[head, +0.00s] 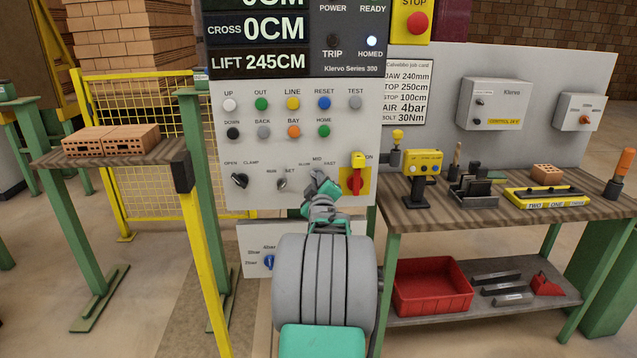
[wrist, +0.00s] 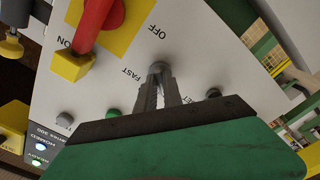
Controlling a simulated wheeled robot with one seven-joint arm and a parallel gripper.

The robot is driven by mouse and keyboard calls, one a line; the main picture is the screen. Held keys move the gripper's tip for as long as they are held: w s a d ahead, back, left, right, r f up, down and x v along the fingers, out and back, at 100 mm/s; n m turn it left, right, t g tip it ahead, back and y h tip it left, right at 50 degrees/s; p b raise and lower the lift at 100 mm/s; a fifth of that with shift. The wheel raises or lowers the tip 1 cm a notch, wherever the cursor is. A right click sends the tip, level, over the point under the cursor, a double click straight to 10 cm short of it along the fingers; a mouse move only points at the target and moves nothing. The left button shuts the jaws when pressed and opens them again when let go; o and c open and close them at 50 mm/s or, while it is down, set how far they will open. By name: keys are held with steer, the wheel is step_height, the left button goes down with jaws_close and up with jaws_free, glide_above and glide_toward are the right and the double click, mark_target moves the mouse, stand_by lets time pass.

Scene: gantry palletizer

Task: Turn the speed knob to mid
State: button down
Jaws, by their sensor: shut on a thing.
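The speed knob (wrist: 157,67) is a small grey knob on the white panel (head: 240,195), with FAST and OFF lettering near it in the wrist view. In the head view, SLOW, MID and FAST labels show around it, and my gripper (head: 322,182) mostly hides it. In the wrist view my gripper (wrist: 158,82) has its two grey fingers on either side of the knob, shut on it. The knob's pointer cannot be made out, so its setting is unclear.
A red switch on a yellow plate (head: 346,183) is close on the right; it also shows large in the wrist view (wrist: 100,18). A small selector knob (head: 282,184) and a black clamp knob (head: 240,180) are to the left. Several push buttons lie above. A workbench (head: 440,212) stands right.

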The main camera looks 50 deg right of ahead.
steer(key=shift+f+b, duration=0.1)
steer(key=shift+b, duration=0.45)
steer(key=shift+m+b, duration=4.9)
steer(key=shift+b, duration=0.6)
steer(key=c, duration=1.5)
jaws_free()
